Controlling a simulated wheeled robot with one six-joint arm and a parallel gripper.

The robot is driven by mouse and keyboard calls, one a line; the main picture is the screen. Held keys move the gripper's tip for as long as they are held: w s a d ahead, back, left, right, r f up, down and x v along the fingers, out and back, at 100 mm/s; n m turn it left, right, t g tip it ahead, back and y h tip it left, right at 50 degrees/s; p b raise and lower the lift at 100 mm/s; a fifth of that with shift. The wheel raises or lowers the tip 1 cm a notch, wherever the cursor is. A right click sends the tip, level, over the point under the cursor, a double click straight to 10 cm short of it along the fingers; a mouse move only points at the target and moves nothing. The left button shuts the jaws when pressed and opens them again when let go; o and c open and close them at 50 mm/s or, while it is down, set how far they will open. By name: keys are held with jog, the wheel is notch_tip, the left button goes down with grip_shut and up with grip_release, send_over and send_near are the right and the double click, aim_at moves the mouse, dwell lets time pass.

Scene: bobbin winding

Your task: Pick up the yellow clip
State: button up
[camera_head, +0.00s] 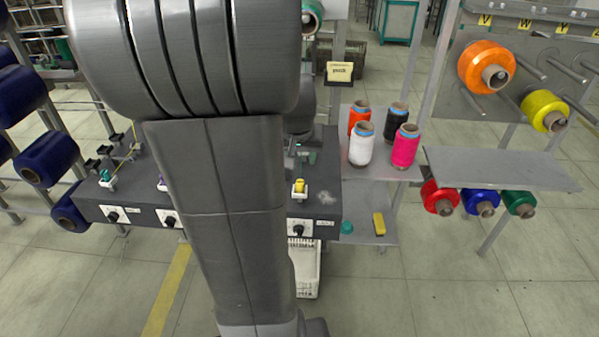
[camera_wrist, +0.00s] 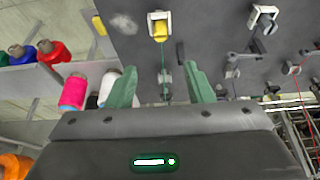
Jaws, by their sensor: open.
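Two yellow things could be the clip; I cannot tell which is. A yellow block-like piece (camera_head: 379,223) lies on the low grey shelf right of the winding machine; a yellow piece at the top left of the wrist view (camera_wrist: 99,26) looks like the same one. A small yellow piece (camera_head: 299,186) sits in a white holder at the machine's right end; it also shows in the wrist view (camera_wrist: 160,32) with a green thread running from it. My gripper (camera_wrist: 161,88) is open and empty, its green fingers spread, apart from both pieces. My arm hides much of the machine.
The dark winding machine (camera_head: 318,208) fills the middle. Orange, black, white (camera_head: 361,148) and pink spools stand on a shelf to its right. A teal piece (camera_head: 347,227) lies beside the yellow block. A spool rack (camera_head: 500,165) stands further right. Floor at front right is clear.

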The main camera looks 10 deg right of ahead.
aim_at(300, 182)
jog(key=x, duration=0.6)
jog(key=p+x, duration=0.1)
jog(key=x, duration=0.6)
jog(key=shift+s, duration=0.25)
jog(key=shift+a, duration=0.1)
grip_shut()
